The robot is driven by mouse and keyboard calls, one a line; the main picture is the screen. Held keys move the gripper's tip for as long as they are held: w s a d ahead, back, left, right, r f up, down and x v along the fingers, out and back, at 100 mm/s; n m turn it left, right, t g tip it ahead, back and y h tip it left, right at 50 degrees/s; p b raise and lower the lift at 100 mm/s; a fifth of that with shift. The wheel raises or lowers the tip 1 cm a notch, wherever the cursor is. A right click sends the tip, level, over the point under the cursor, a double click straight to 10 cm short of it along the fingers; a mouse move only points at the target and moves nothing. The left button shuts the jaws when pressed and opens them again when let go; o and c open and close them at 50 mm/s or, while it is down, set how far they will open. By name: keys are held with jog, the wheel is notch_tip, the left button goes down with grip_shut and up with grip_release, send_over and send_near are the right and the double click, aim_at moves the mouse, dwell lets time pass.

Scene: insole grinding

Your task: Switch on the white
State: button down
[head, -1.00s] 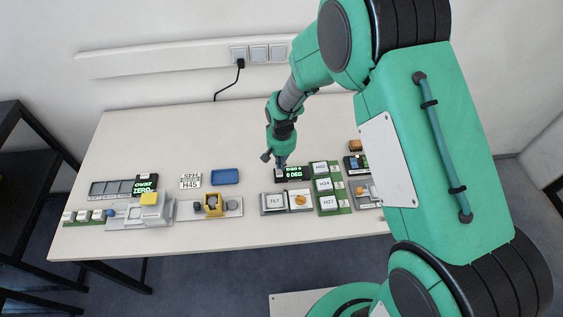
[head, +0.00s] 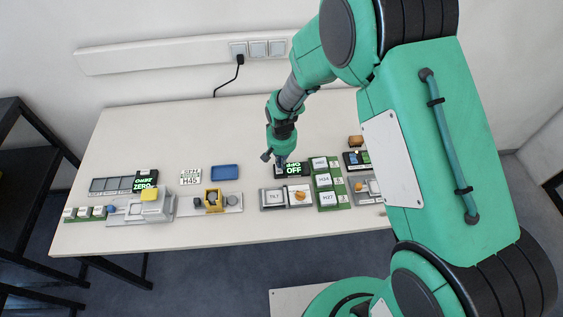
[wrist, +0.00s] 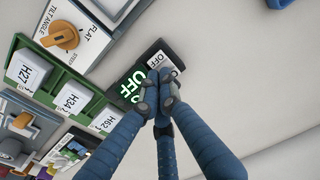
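A black box (head: 293,171) with a lit green display reading OFF stands on the table near its middle. My gripper (head: 281,162) is at the left end of this box. In the wrist view my gripper's fingertips (wrist: 158,92) are together, with nothing seen between them. They lie over the box beside the white face and hide part of it. I cannot tell whether they touch it.
A panel with a tile marked TILT and an orange knob (head: 298,196) stands just in front. A green rack (head: 325,183) with white tiles H62, H34 and H27 is to the right. A blue tray (head: 224,172) lies to the left. The table behind the box is clear.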

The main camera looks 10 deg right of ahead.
jog(key=shift+r, duration=0.1)
jog(key=shift+s+r+p, duration=0.1)
jog(key=shift+r+p, duration=0.55)
jog(key=shift+r, duration=0.2)
notch_tip(320, 180, up, 12)
jog(key=s+p, duration=0.2)
jog(key=shift+p, duration=0.4)
jog(key=shift+w+t, duration=0.15)
jog(key=shift+t, duration=0.15)
jog(key=shift+w+a+r+t+b, duration=0.1)
jog(key=shift+w+r+t+b, duration=0.15)
jog(key=shift+t+b, duration=0.2)
jog(key=shift+f, duration=0.1)
jog(key=b, duration=0.3)
send_near(282, 172)
jog(key=w+f, duration=0.2)
jog(key=f, duration=0.1)
jog(key=w+f, duration=0.3)
